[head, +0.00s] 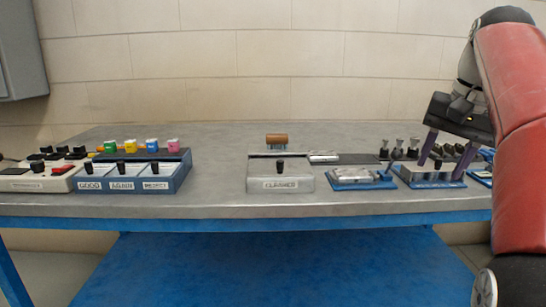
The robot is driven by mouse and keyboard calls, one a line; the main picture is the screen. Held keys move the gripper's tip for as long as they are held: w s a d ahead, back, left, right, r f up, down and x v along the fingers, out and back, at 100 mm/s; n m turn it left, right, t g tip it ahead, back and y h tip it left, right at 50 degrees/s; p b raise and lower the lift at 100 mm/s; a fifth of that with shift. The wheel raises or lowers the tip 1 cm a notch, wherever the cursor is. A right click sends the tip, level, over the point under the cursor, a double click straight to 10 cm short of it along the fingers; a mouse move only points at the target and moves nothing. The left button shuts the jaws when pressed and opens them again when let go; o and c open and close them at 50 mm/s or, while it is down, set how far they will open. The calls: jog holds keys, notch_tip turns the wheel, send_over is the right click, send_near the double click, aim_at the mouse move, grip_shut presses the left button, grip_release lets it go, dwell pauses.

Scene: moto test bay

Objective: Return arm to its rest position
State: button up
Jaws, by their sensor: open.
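My gripper (442,159) is at the right of the head view, over the right part of the table. Its black body is tilted and its two purple fingers point down, spread apart on either side of a small blue-based fixture (424,183). The fixture has a metal top and a black knob between the fingers. I see nothing held; whether the fingers touch the fixture I cannot tell. My red arm covers the right edge of the view.
The grey table (225,205) carries a labelled grey box (280,185), a blue three-label box (183,178), a white switch box (40,182) and another blue-based fixture (360,179). A brown cylinder (277,140) stands behind the grey box. Bare tabletop shows between the boxes.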

jog(key=s+a+f+n+t, duration=0.1)
jog(key=s+a+f, duration=0.3)
jog(key=f, duration=0.4)
jog(key=s+a+f+n+t, duration=0.1)
jog(key=s+a+f+n, duration=0.2)
jog(key=s+a+f, duration=0.2)
jog(key=s+a+f+n, duration=0.2)
jog(key=s+a+f, duration=0.3)
jog(key=f, duration=0.8)
jog(key=s, duration=0.2)
jog(key=shift+s+n+t+h, duration=0.3)
jog(key=shift+s+t+h, duration=0.1)
